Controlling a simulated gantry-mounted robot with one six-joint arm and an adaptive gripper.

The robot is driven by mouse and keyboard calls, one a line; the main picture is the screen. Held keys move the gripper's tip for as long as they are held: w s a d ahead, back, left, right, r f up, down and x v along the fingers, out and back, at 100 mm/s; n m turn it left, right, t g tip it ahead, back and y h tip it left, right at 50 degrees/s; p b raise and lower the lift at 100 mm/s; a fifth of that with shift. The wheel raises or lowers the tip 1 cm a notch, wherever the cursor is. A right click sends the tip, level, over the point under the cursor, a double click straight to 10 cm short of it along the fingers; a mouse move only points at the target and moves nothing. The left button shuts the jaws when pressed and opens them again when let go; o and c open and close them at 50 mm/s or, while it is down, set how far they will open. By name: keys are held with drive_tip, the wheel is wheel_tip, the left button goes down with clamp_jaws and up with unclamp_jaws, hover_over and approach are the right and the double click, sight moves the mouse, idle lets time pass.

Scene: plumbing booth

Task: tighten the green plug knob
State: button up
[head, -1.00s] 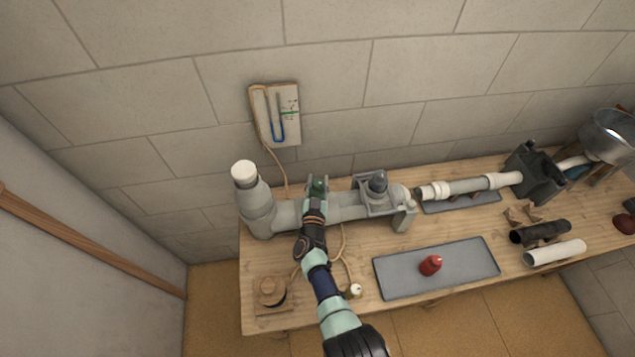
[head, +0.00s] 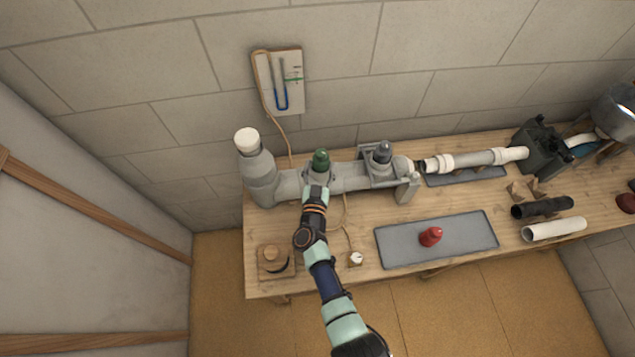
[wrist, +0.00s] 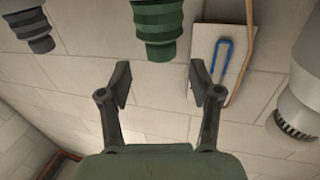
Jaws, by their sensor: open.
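The green plug knob (head: 320,161) stands upright on top of the grey horizontal pipe (head: 350,178) in the head view. In the wrist view the ribbed green knob (wrist: 158,28) hangs at the top middle, ahead of the fingertips. My gripper (wrist: 160,83) is open and empty, its two fingers spread with a clear gap to the knob. In the head view my arm reaches up to just on the near side of the knob; its fingers are hard to make out there.
A dark grey plug (head: 382,152) stands in a bracket right of the green one. A white-capped upright pipe (head: 258,170) is to the left. A wall gauge (head: 280,82) hangs behind. A red plug (head: 430,236) lies on a grey mat (head: 470,255).

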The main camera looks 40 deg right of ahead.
drive_tip(key=v, duration=0.6)
drive_tip(key=shift+s, duration=0.1)
